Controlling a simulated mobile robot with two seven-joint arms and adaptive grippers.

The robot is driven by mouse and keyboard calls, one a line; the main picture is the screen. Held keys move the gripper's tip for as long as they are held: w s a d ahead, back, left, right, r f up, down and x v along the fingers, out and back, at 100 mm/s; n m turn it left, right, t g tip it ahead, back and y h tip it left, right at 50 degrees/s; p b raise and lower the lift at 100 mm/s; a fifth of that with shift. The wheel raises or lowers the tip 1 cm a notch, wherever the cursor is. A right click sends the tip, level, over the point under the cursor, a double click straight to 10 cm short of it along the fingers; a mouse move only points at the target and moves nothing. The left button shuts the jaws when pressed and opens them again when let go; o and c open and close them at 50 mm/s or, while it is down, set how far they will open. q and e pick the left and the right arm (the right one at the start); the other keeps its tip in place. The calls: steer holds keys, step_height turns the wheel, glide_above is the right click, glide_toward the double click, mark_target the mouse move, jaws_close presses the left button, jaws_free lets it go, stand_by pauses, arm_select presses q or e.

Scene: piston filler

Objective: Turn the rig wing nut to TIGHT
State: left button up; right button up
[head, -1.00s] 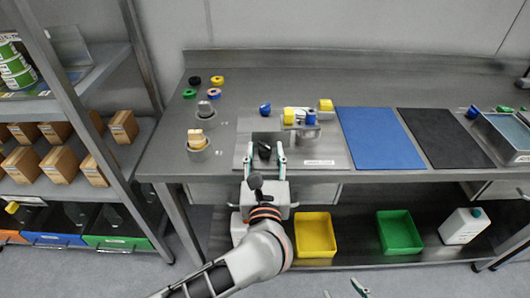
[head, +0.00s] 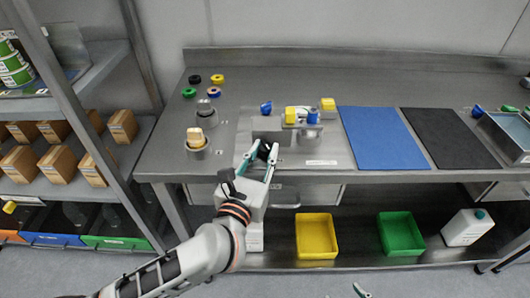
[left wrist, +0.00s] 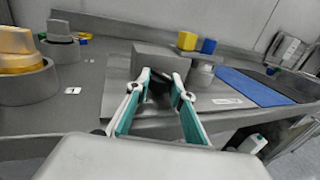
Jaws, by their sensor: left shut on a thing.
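The rig (head: 268,124) is a grey metal block on a plate near the bench's front edge. The black wing nut (head: 263,153) is at its front face, partly hidden by my fingers. My left gripper (head: 262,154) is shut on the wing nut, with one teal-lined finger on each side. In the left wrist view the gripper (left wrist: 168,88) has dark parts of the wing nut (left wrist: 160,84) between its fingertips. I cannot read a TIGHT mark. A fingertip of what looks like my right gripper (head: 362,291) shows at the bottom edge, away from the rig.
A blue mat (head: 382,139) and a black mat (head: 448,138) lie to the right. Yellow (head: 316,236) and green (head: 400,233) bins sit below.

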arm_select(q)
steer(key=shift+a+m+g+h, duration=0.2)
steer(key=shift+m+g+h, duration=0.5)
steer(key=shift+m+h, duration=0.65)
steer(key=shift+h, duration=0.35)
steer(key=o, duration=1.1)
steer(key=shift+d+n, duration=0.1)
steer(key=shift+n, duration=0.25)
